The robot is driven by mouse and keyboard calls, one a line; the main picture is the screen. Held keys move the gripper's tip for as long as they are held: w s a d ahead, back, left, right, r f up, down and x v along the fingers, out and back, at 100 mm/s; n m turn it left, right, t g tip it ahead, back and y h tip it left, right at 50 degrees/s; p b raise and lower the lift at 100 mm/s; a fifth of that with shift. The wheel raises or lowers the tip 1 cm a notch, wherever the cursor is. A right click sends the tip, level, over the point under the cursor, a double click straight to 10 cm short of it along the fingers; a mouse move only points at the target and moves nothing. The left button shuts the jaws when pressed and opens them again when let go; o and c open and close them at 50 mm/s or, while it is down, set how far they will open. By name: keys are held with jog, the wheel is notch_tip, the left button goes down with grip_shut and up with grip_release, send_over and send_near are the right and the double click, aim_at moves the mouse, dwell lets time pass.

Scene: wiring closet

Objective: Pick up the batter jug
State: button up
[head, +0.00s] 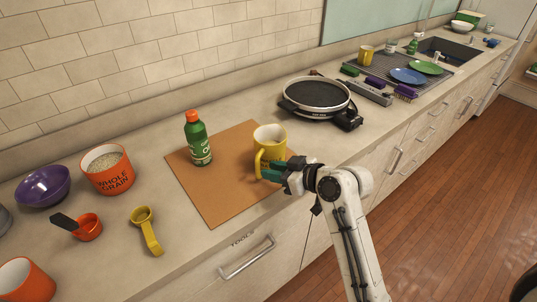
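A yellow jug (268,140) with a pale inside stands upright on the orange-brown board (222,197), near the board's right side. Its handle points to the left and toward the front. My gripper (270,174), with green fingers, is at the jug's lower front, reaching in from the right. The fingers overlap the lower jug and reach the handle's lower end in the picture. I cannot tell whether they touch the jug or are closed on its handle.
A green bottle (198,142) stands on the board left of the jug. A round black griddle (317,96) sits behind right. A whole grain pot (108,172), an orange scoop (88,227) and a yellow scoop (148,232) lie left. The board's front is clear.

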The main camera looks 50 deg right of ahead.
aim_at(258, 177)
jog(key=shift+a+p+x, duration=0.2)
jog(key=shift+p+x, duration=0.65)
jog(key=shift+x, duration=2.1)
grip_shut()
jog(key=shift+r, duration=0.15)
